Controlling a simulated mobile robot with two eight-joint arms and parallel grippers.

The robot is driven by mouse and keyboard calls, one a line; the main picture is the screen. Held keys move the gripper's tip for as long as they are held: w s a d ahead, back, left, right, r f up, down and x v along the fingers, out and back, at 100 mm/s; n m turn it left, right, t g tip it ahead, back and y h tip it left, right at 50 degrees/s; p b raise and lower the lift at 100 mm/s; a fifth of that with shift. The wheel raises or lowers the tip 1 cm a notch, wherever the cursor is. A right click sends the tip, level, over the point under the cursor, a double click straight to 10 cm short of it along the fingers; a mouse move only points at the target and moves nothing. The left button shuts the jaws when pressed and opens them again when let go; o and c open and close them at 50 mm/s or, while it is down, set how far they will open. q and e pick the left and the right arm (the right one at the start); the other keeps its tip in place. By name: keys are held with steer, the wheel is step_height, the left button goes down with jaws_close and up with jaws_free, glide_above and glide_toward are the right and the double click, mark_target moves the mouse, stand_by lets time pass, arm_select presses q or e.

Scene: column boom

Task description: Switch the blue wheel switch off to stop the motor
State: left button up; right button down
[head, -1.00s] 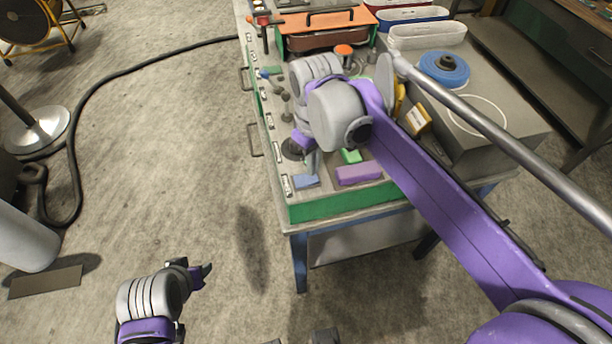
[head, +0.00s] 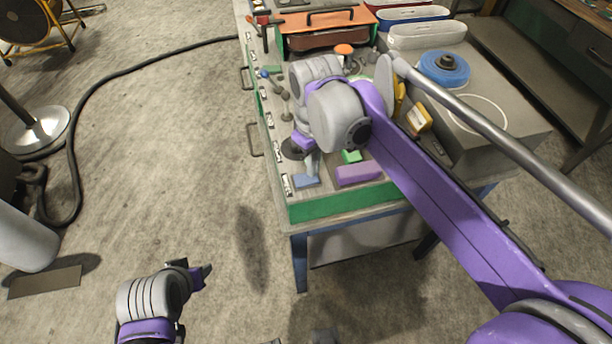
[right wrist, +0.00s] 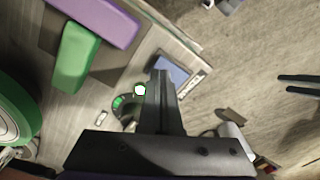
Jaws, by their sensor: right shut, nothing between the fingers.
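No blue wheel switch can be told for sure. A blue disc with a dark hub (head: 445,68) lies on the grey box at the right, and a small blue knob (head: 263,73) sits at the bench's left edge. My right gripper (head: 313,167) is shut and empty, low over the near-left bench corner, beside a blue block (head: 305,181). In the right wrist view its fingers (right wrist: 161,76) lie by the same blue block (right wrist: 173,67), with a green-lit round part (right wrist: 120,101) partly behind them. My left gripper (head: 205,272) is over the floor, its jaw gap unclear.
A purple block (head: 358,174) and a green block (head: 351,156) lie close to the right gripper. Several small knobs and labels line the bench's left edge. An orange toolbox (head: 325,20) stands behind. Open floor lies left of the bench.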

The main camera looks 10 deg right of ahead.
arm_select(q)
steer(key=shift+s+f+b, duration=0.15)
steer(key=shift+f+b, duration=0.25)
steer(key=shift+f, duration=0.1)
arm_select(e)
steer(key=shift+f, duration=0.75)
arm_select(q)
steer(key=shift+r, duration=0.15)
arm_select(e)
steer(key=shift+r, duration=0.2)
steer(key=shift+r+p, duration=2.1)
steer(key=shift+r, duration=1.3)
arm_select(q)
steer(key=r, duration=0.1)
steer(key=w+r, duration=0.1)
steer(key=r, duration=0.1)
steer(key=w+r, duration=0.1)
steer(key=r, duration=0.1)
steer(key=shift+w+r, duration=0.1)
steer(key=shift+r, duration=0.05)
arm_select(e)
steer(key=shift+w, duration=0.1)
steer(key=s+d+f+m+t, duration=0.3)
steer(key=s+f, duration=0.3)
steer(key=s+d+f+m+t, duration=0.2)
steer(key=s+d+f+m, duration=0.1)
steer(key=s+f, duration=0.2)
steer(key=shift+s+d+f+t, duration=0.3)
steer(key=shift+s+f+t, duration=0.1)
steer(key=shift+s, duration=0.35)
